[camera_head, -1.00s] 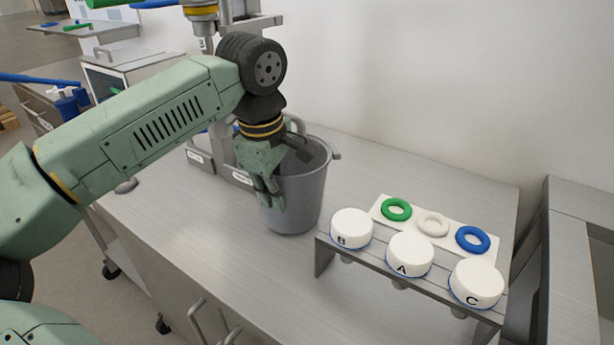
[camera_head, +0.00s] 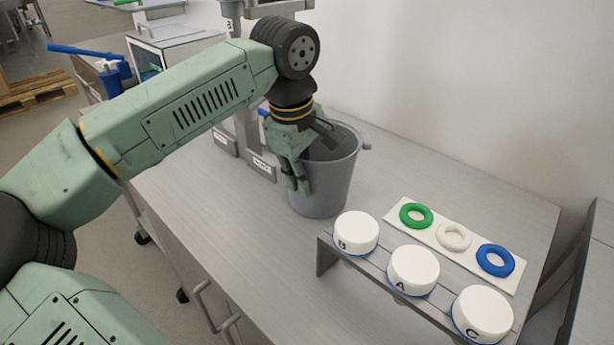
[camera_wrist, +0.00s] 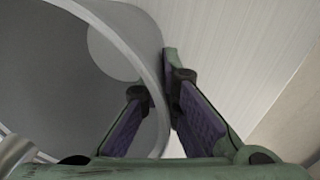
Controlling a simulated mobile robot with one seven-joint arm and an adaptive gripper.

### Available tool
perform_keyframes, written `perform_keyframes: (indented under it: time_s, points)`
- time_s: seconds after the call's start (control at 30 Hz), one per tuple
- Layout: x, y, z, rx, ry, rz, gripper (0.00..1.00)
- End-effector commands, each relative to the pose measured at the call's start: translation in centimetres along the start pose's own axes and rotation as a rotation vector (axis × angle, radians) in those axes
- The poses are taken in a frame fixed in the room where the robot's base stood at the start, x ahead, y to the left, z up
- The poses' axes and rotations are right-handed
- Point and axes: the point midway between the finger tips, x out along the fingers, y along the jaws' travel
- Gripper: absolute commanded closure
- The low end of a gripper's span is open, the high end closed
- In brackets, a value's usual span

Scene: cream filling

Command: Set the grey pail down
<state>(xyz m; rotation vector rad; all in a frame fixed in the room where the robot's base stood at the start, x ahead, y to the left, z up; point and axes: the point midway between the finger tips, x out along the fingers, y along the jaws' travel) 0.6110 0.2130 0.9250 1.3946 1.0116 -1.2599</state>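The grey pail (camera_head: 330,185) is upright over the steel worktop, behind the white-lidded rack. Its bottom looks level with the worktop, but I cannot tell whether it bears on it. My gripper (camera_head: 300,185) points down at the pail's left side. In the wrist view my gripper (camera_wrist: 160,90) has one finger inside the grey pail (camera_wrist: 120,50) and one outside, with the rim between them. The fingers look closed on the wall. The pail's inside is partly hidden by my gripper and wrist.
A rack (camera_head: 325,258) with white round lids marked B, A and C stands in front of the pail. A white board (camera_head: 435,238) behind it carries green, white and blue rings. Labelled grey bins (camera_head: 262,166) stand left of the pail. The worktop (camera_head: 225,225) at front left is clear.

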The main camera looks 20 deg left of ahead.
Motion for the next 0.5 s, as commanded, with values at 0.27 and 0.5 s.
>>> perform_keyframes:
  time_s: [0.27, 0.5]
  points:
    - [0.37, -0.02, 0.04, 0.0, 0.0, 0.0, 0.93]
    - [0.36, -0.02, 0.05, 0.0, 0.0, 0.0, 0.77]
